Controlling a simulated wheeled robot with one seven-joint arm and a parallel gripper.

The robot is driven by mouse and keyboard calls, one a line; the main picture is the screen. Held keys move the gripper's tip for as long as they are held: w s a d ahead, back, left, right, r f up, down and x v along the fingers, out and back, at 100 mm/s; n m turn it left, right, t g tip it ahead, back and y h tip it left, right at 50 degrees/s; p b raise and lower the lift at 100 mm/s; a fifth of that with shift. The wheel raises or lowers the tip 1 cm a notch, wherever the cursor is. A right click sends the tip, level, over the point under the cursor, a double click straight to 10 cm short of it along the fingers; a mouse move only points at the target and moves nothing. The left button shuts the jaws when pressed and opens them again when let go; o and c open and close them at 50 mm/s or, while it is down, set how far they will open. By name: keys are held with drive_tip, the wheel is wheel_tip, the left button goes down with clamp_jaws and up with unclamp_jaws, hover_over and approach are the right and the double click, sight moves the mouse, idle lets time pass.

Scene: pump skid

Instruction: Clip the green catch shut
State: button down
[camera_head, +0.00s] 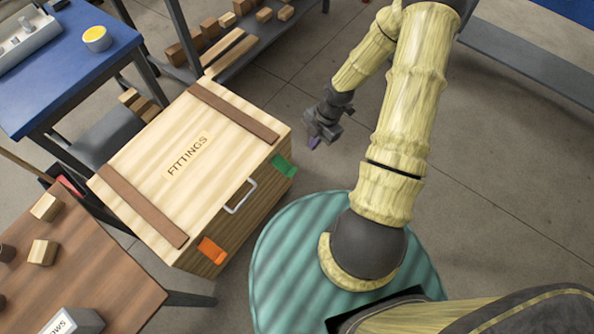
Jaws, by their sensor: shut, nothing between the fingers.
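The green catch (283,166) is on the front of a wooden crate lettered FITTINGS (145,160), near its right end. From this view I cannot tell whether the catch is clipped. An orange catch (212,250) is on the same front face, near the left end. The lid lies flat on the crate.
A white handle (240,196) sits between the two catches. A blue table (75,75) stands at upper left, a brown table (85,250) with wooden blocks at lower left. A shelf with blocks (235,45) stands behind the crate.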

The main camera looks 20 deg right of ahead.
wheel_tip(320, 180, down, 3)
drive_tip(key=shift+w+a+f+n+y, duration=0.15)
drive_tip(key=shift+n+y, duration=0.15)
drive_tip(key=shift+n, duration=0.7)
drive_tip(key=b, duration=0.2)
approach(293, 172)
drive_tip(key=x, duration=0.5)
drive_tip(key=shift+a+f, duration=0.1)
drive_tip(key=shift+f, duration=0.5)
